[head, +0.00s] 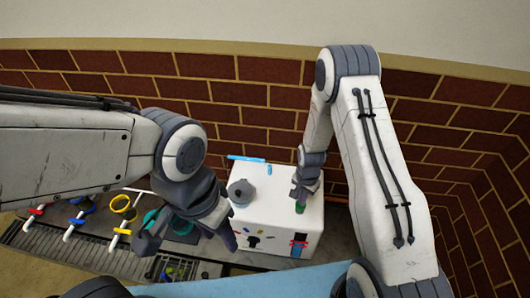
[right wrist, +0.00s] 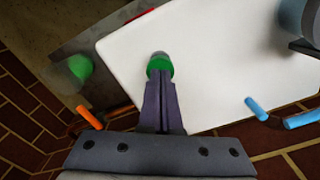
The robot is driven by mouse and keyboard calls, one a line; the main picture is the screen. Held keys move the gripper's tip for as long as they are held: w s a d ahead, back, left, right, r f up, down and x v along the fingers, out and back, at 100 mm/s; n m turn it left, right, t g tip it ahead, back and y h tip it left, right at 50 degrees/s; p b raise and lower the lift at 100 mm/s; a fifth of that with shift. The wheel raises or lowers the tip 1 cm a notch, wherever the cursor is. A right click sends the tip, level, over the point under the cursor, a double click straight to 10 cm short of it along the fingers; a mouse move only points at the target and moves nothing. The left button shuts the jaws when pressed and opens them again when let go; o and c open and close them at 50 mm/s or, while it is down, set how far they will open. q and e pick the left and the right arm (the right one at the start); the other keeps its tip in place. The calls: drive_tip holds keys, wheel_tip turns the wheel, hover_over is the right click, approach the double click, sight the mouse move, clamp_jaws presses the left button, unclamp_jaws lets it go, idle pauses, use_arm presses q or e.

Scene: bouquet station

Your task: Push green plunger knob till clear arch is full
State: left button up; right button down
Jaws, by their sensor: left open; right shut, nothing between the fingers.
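The green plunger knob (head: 300,207) sits at the right of the white machine's top (head: 275,215). It also shows in the right wrist view (right wrist: 159,63). My right gripper (head: 303,196) is shut and empty, fingers pointing down at the knob. In the right wrist view its fingertips (right wrist: 160,80) overlap the knob's near edge; I cannot tell whether they press on it. My left gripper (head: 188,240) is open and empty, left of the machine, with its fingers spread. I cannot make out the clear arch; a small red and blue panel (head: 298,244) shows on the machine's front.
A grey lidded pot (head: 240,192) and a blue bar handle (head: 248,159) are on the machine. Coloured taps, including a red-ringed one (head: 36,212) and a yellow ring (head: 121,203), stand at the left over a drain grate (head: 60,253). A brick wall closes the back.

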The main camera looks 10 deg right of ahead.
drive_tip(key=shift+r+p, duration=1.8)
drive_tip(key=shift+r, duration=0.4)
drive_tip(key=shift+f, duration=0.2)
drive_tip(key=shift+f+b, duration=1.6)
drive_tip(key=shift+f, duration=0.55)
drive_tip(key=shift+r, duration=0.1)
drive_tip(key=shift+r+p, duration=2)
drive_tip(key=shift+r, duration=0.2)
